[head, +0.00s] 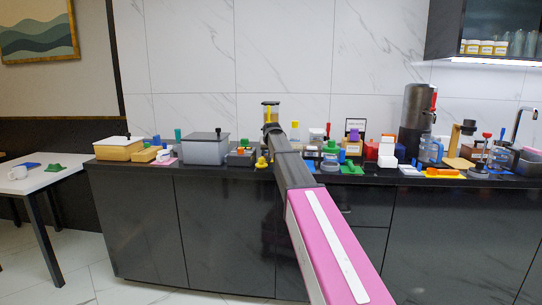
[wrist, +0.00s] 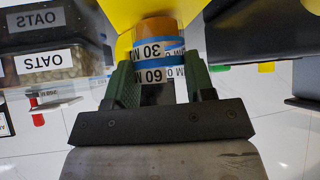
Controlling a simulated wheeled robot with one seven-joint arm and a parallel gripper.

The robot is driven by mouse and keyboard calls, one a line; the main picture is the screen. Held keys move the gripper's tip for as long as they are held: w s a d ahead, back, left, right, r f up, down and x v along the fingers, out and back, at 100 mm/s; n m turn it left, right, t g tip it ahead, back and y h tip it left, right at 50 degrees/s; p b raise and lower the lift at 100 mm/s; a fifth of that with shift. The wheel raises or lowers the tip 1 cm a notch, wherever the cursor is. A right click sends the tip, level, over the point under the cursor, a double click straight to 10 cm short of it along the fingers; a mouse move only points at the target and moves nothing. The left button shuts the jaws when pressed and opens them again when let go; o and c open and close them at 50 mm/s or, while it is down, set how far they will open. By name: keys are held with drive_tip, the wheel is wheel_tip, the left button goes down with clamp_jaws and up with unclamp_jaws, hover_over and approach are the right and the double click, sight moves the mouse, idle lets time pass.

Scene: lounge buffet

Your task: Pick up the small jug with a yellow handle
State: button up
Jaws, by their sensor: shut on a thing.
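My gripper shows in the wrist view (wrist: 160,85), with a green pad on each finger. Its fingers are shut on a blue-banded thing (wrist: 150,57) marked "30 M" and "60 M", with an orange-brown end. A large yellow shape (wrist: 115,12) is behind it, partly out of frame. I cannot tell from this close view whether the banded thing is the small jug; no yellow handle is clearly seen.
The dark counter (head: 130,185) is crowded. A small yellow thing (head: 262,163) is at the front edge. A tall black dispenser (head: 412,120) stands right. An oats container (wrist: 45,60) is close by.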

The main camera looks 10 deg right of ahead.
drive_tip(key=shift+r, duration=0.15)
drive_tip(key=shift+r, duration=0.55)
wheel_tip(320, 180, up, 2)
drive_tip(key=shift+r, duration=0.1)
drive_tip(key=s, duration=1.8)
drive_tip(key=shift+w+a, duration=0.1)
drive_tip(key=shift+a, duration=0.05)
drive_tip(key=w+a+r, duration=0.2)
drive_tip(key=a+r, duration=0.1)
drive_tip(key=r, duration=0.4)
drive_tip(key=shift+w+d+f, duration=0.85)
drive_tip(key=shift+d+f, duration=0.7)
drive_tip(key=shift+f, duration=0.15)
drive_tip(key=shift+w+d+f, duration=0.85)
drive_tip(key=shift+d+f, duration=0.75)
drive_tip(key=shift+f, duration=0.15)
drive_tip(key=shift+w+d+f, duration=0.85)
drive_tip(key=shift+d+f, duration=0.7)
drive_tip(key=shift+f, duration=0.15)
